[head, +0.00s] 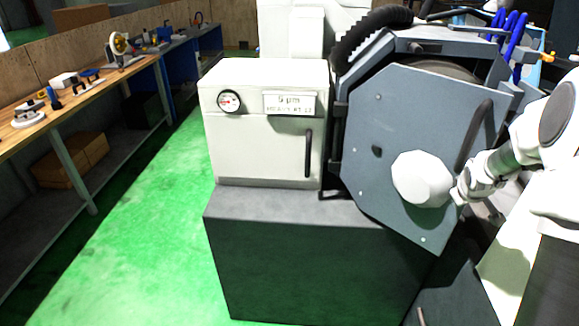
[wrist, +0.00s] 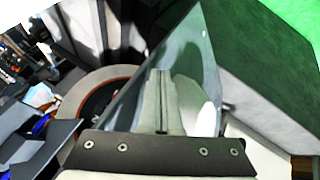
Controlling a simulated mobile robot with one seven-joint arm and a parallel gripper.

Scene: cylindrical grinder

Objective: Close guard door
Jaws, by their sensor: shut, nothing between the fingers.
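The guard door (head: 400,120) is a grey, many-sided panel with bolts and a dark bar handle (head: 474,135). It hinges at its left side and stands swung out from the wheel housing (head: 420,48). In the wrist view the door (wrist: 195,45) is a slanting grey sheet, with the round wheel area (wrist: 90,100) exposed to its left. My gripper (wrist: 162,78) has its fingers together and empty, in front of the door panel. In the head view my wrist is at the door's lower right; the fingertips are hard to make out, and I cannot tell whether they touch it.
A white cabinet (head: 265,125) with a gauge stands left of the door on a dark base (head: 300,250). A black ribbed hose (head: 365,35) arches above. Blue hoses (head: 515,35) are at upper right. A workbench (head: 85,95) runs along the left; the green floor (head: 150,215) between is clear.

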